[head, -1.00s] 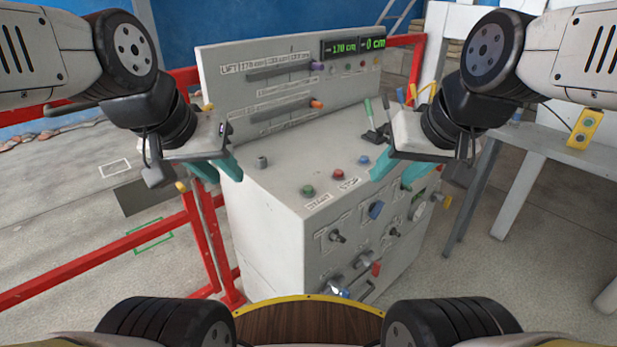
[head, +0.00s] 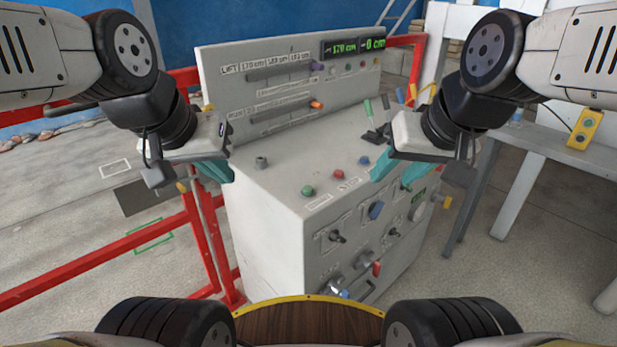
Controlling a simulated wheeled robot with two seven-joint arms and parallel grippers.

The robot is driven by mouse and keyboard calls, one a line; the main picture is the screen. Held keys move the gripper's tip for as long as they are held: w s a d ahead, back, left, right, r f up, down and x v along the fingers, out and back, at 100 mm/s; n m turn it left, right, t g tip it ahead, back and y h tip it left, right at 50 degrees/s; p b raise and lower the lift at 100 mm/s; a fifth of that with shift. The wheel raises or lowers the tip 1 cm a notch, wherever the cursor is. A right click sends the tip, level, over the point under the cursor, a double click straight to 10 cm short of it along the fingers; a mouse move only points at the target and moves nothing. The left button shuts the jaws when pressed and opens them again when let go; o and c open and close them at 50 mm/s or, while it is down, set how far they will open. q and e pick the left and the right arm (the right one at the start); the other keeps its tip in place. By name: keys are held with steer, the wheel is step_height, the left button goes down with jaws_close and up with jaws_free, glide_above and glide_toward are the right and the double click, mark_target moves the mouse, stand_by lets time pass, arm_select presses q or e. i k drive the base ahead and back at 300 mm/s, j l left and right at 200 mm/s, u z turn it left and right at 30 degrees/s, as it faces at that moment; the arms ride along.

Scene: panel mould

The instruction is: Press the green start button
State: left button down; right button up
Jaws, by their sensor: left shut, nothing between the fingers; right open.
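The green start button (head: 308,191) sits on the sloping top of the grey control console (head: 265,225), near its front left corner, with a small label in front of it. A red button (head: 338,174) is to its right, and a blue button (head: 364,160) is further right. My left gripper (head: 218,172) is shut and empty, with teal fingers, left of the green button and beside the console's left edge. My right gripper (head: 398,176) is open and empty, to the right of the buttons near the console's right side. Neither gripper touches the green button.
Upright levers (head: 369,118) rise at the console's back right. A red rail (head: 100,262) runs along the left. A grey table (head: 560,145) with a yellow control box (head: 585,129) is at the right.

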mark_target(307, 190)
steer(key=k+j+z, duration=0.2)
steer(key=j+z, duration=0.25)
steer(key=k+j+z, duration=0.15)
steer(key=z, duration=0.35)
steer(key=k, duration=0.1)
